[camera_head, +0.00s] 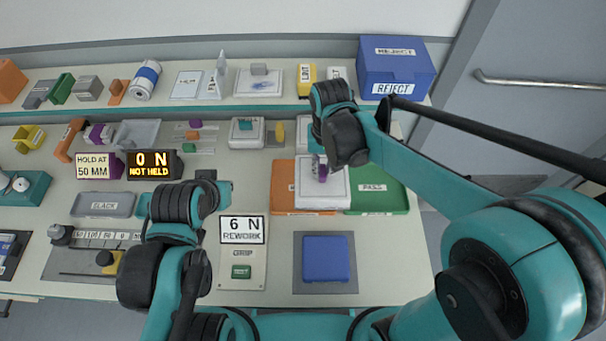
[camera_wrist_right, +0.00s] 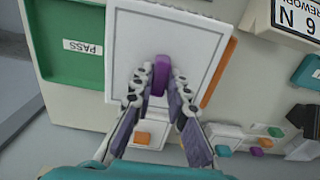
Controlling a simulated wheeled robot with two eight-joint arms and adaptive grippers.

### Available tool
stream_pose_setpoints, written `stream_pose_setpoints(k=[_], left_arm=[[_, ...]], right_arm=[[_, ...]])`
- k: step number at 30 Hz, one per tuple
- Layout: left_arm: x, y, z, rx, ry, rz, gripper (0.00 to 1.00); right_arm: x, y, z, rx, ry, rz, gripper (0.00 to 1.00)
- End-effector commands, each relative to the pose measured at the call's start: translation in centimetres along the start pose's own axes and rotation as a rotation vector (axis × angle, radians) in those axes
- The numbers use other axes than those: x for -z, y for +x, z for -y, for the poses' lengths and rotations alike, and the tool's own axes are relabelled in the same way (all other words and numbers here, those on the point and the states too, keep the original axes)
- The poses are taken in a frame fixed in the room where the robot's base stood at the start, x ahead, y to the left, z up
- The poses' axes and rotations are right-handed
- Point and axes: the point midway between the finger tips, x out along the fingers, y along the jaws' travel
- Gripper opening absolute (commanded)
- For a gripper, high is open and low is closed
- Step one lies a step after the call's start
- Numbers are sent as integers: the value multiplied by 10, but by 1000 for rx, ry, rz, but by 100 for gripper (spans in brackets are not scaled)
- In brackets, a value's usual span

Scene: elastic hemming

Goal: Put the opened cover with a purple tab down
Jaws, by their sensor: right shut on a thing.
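The white cover (camera_head: 337,201) with a purple tab (camera_head: 320,168) is at the right middle of the head view. It overlaps parts of the orange tray (camera_head: 283,196) and the green PASS tray (camera_head: 388,194); the gap beneath it cannot be judged. In the wrist view my right gripper (camera_wrist_right: 160,84) is shut on the purple tab (camera_wrist_right: 160,66), with the white cover (camera_wrist_right: 182,32) spread beyond the fingers. In the head view the right arm partly hides the tab. My left gripper (camera_head: 222,187) is left of the cover, apart from it; its finger opening is unclear.
A blue REJECT box (camera_head: 395,70) stands at the back right. A blue pad (camera_head: 325,258) lies on a grey mat in front. The display reading 6 N REWORK (camera_head: 242,230) stands left of the mat. Another display (camera_head: 152,164) reads 0 N NOT HELD.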

Motion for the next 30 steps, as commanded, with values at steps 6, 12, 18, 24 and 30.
stream_pose_setpoints(k=[6, 12, 18, 24, 30], left_arm=[[-9, 13, 0, 0, 0, 0, 0], [-11, 15, 0, 0, 0, 0, 0], [-16, 23, 0, 0, 0, 0, 0], [-19, 27, 0, 0, 0, 0, 0], [-19, 27, 0, 0, 0, 0, 0]], right_arm=[[29, 31, 39, 0, -2, 0, 0], [39, 40, 52, 0, 1, 0, 0], [39, 63, 52, 0, 1, 0, 0], [39, 80, 52, 0, 1, 0, 0], [39, 79, 52, 0, 1, 0, 0]])
